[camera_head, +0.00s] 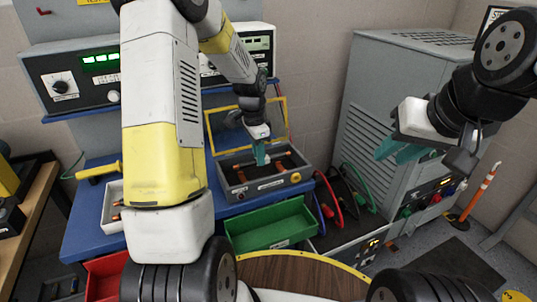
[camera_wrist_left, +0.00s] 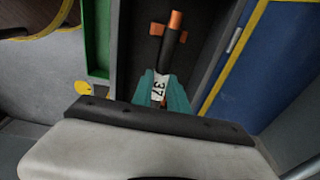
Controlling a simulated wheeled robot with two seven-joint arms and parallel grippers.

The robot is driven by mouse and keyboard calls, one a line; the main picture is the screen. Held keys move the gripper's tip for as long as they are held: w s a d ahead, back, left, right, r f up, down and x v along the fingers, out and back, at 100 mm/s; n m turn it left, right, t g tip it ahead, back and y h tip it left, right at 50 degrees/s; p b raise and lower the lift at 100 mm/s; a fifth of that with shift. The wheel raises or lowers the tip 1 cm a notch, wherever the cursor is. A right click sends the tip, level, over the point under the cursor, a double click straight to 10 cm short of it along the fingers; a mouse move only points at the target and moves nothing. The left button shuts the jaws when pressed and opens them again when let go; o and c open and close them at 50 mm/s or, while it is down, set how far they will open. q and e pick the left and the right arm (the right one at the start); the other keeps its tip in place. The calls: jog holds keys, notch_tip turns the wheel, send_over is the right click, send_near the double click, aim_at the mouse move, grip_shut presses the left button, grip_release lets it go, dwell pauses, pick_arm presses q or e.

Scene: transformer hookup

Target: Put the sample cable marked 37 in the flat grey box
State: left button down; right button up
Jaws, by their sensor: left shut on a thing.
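The sample cable (camera_wrist_left: 167,58) is a short black piece with an orange tip and a white label reading 37. My left gripper (camera_wrist_left: 161,97) is shut on it at the label, between its teal fingers. The flat grey box (camera_head: 268,187) stands open on the blue bench in the head view, its yellow-edged lid raised behind. My left gripper (camera_head: 261,155) points down into the box opening. I cannot tell whether the cable touches the box floor. Orange pieces show inside the box. My right gripper (camera_head: 399,151) is raised at the right, away from the bench, with no object seen in it.
A green bin (camera_head: 270,226) stands in front of the box, and a white tray (camera_head: 113,210) is at the left. Red, black and green cables (camera_head: 343,190) hang to the right beside a large grey cabinet (camera_head: 385,110). A round wooden table (camera_head: 290,276) is nearest.

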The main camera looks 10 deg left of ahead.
pick_arm(q)
jog(key=shift+f, duration=2.05)
jog(key=c, duration=1.3)
grip_release()
jog(key=shift+f, duration=0.15)
jog(key=r, duration=1.2)
jog(key=shift+s+a, duration=0.3)
jog(key=shift+a, duration=0.1)
jog(key=s+d+r+n+t, duration=0.15)
jog(key=s+r+n, duration=0.25)
jog(key=s+r, duration=0.55)
jog(key=s+r+n+t, duration=0.2)
jog(key=s+n, duration=0.1)
jog(key=s, duration=0.4)
jog(key=s+d+r+n+t+h, duration=0.1)
jog(key=s+r+n+t, duration=0.1)
jog(key=s, duration=0.5)
jog(key=shift+s+d+r+n, duration=0.15)
jog(key=shift+d+r+n, duration=0.2)
jog(key=shift+n, duration=0.45)
